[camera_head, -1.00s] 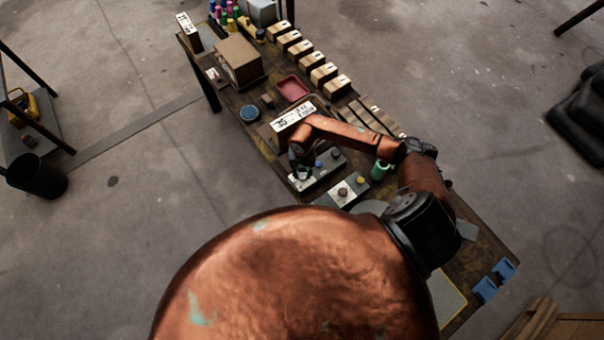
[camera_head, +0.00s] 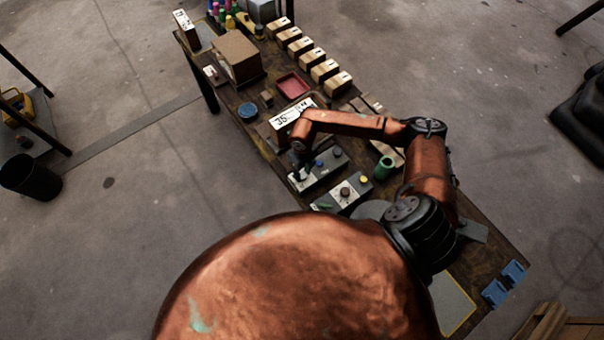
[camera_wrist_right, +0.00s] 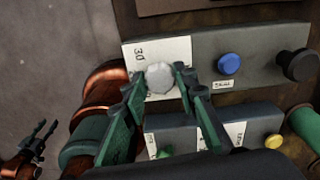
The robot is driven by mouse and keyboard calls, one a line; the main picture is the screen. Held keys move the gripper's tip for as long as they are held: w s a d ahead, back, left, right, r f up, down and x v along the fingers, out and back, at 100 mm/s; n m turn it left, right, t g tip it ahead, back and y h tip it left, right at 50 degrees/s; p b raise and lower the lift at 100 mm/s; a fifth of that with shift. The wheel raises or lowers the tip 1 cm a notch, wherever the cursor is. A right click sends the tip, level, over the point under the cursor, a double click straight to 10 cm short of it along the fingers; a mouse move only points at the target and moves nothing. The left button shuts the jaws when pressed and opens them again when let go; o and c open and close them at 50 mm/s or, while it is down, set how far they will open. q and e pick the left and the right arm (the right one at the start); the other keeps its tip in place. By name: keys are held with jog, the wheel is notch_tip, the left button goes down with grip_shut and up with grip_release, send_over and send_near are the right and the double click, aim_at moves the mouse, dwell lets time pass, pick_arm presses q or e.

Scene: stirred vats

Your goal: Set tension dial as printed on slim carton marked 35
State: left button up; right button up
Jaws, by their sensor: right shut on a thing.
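The slim carton marked 35 (camera_head: 290,114) lies on the bench in the head view, its white label facing up. Beside it is a grey panel (camera_head: 326,166) with a blue button and a dark knob. In the right wrist view, the pale faceted dial (camera_wrist_right: 160,77) sits on that panel's white scale plate, where "30" is readable; other marks are hidden by the fingers. My right gripper (camera_wrist_right: 161,80) is shut on the dial, a green finger on each side. It is small in the head view (camera_head: 299,168). My left gripper (camera_wrist_right: 44,136) shows at the wrist view's lower left, fingers apart and empty.
A second panel (camera_head: 343,195) with a yellow button stands close in front. A green cylinder (camera_head: 384,167) is to its right. A red tray (camera_head: 292,85), a brown box (camera_head: 237,56) and a row of small cartons (camera_head: 325,70) stand farther back.

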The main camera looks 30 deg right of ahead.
aim_at(302, 174)
jog(key=shift+n, duration=0.4)
jog(key=shift+w, duration=0.1)
jog(key=o, duration=1.1)
jog(key=shift+o, duration=0.2)
notch_tip(302, 174, up, 12)
dwell(0.3)
